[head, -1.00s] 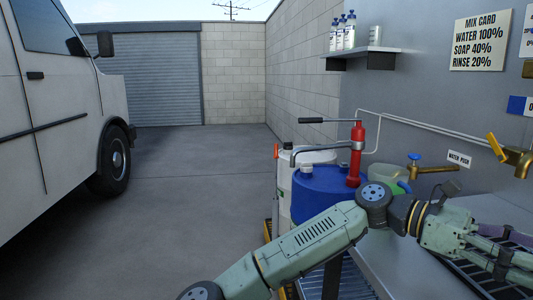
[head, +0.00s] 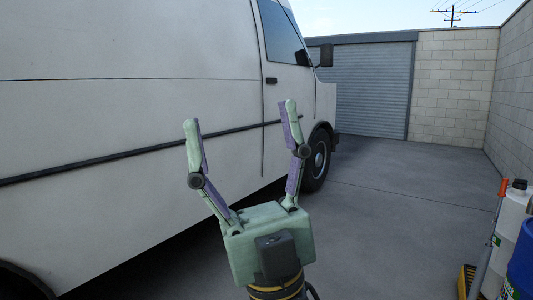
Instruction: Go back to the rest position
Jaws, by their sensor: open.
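My gripper (head: 242,115) is in the lower middle of the head view. Its two green and purple fingers point up and are spread wide apart. Nothing is between them. The gripper's green palm and a black and yellow wrist show below the fingers. Behind it stands the side of a white van (head: 140,120); I see no contact between them.
The van fills the left side. Open concrete floor (head: 400,220) lies right of the gripper. A blue drum (head: 523,265), a white container (head: 512,225) and an orange-tipped pole stand at the lower right edge. A roller door (head: 370,90) and block wall close the back.

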